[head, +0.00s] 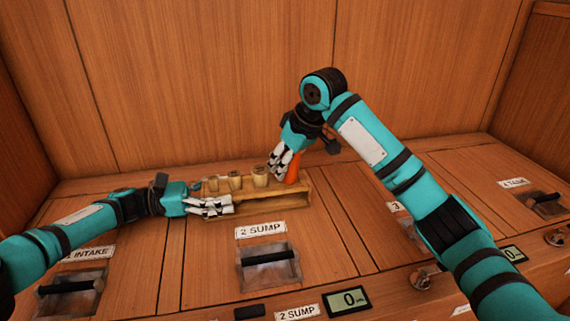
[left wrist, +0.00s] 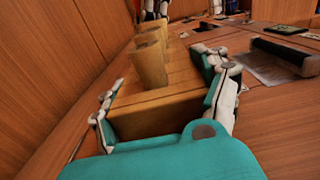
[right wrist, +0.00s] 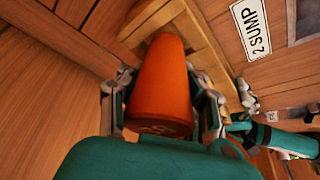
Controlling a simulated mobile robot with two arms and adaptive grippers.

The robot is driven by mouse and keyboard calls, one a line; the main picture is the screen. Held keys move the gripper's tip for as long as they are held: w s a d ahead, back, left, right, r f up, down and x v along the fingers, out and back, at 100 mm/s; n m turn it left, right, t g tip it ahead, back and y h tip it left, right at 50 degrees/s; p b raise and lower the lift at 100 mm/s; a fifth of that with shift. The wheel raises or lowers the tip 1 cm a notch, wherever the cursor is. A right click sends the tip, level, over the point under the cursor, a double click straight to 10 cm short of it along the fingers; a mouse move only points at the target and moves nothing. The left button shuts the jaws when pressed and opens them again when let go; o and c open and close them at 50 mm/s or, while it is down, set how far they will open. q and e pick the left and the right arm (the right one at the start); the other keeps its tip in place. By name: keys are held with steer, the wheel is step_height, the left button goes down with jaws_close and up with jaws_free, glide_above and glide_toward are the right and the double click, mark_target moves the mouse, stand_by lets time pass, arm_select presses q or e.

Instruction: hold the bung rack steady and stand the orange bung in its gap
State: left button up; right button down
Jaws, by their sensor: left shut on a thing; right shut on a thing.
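The bung rack (head: 262,208) is a wooden block along the back of the panel, with several tan bungs (head: 235,181) standing in it. My left gripper (head: 212,206) is shut on the rack's left end; the left wrist view shows its fingers on both sides of the rack (left wrist: 150,122). My right gripper (head: 284,168) is shut on the orange bung (head: 293,168) at the rack's right part. In the right wrist view the orange bung (right wrist: 163,85) points its narrow end toward the rack. Whether its tip is inside the gap is hidden.
A recessed handle labelled 2 SUMP (head: 268,264) lies in front of the rack. Another recessed handle (head: 70,287) is at front left, and a small display (head: 347,301) sits at the front edge. A wooden wall (head: 200,80) rises close behind the rack.

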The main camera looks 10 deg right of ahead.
steer(key=c, duration=0.8)
jaws_free()
steer(key=shift+c, duration=0.2)
steer(key=o, duration=0.4)
steer(key=shift+a, duration=0.1)
steer(key=shift+r, duration=0.1)
steer(key=shift+r, duration=3.45)
